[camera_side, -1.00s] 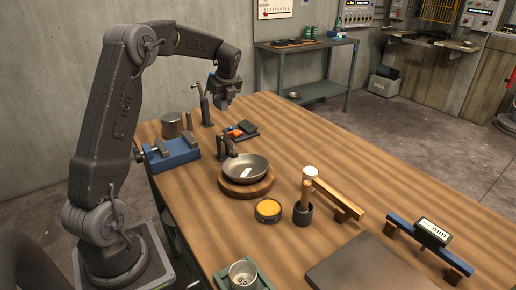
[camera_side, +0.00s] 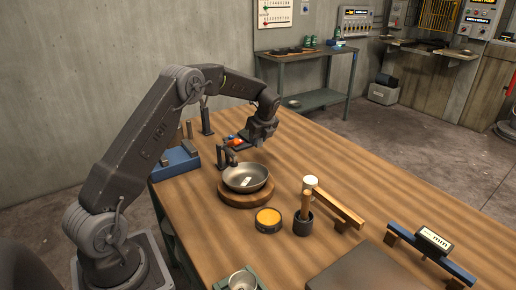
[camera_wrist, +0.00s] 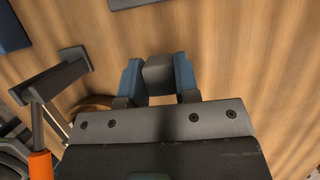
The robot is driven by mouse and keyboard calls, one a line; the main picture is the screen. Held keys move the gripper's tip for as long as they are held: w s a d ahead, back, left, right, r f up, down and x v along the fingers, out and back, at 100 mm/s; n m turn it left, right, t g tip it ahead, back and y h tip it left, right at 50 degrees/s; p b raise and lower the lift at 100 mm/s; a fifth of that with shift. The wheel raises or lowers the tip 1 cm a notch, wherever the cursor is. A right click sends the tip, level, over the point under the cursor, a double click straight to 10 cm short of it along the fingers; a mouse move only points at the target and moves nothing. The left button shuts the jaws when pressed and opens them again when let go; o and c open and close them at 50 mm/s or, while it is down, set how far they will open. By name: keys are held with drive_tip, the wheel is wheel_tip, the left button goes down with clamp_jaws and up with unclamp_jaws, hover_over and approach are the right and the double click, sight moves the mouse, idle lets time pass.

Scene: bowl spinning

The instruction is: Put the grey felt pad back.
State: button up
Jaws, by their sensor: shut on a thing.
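My gripper (camera_wrist: 158,80) is shut on a small grey block between its blue fingers. The block looks like the grey felt pad (camera_wrist: 158,72). In the side view my gripper (camera_side: 258,138) points down over the table, behind and right of the metal bowl (camera_side: 246,178). The held pad cannot be made out there. The bowl sits on a round wooden base (camera_side: 244,201), with a pale label inside it.
A dark stand (camera_side: 229,154) rises beside the bowl. An orange tin (camera_side: 268,218), a dark cup (camera_side: 303,222) and a wooden rail (camera_side: 338,203) stand in front.

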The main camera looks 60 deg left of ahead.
sight(258, 147)
drive_tip(key=shift+f, duration=2)
drive_tip(key=shift+f, duration=0.1)
drive_tip(key=o, duration=0.8)
drive_tip(key=shift+o, duration=0.2)
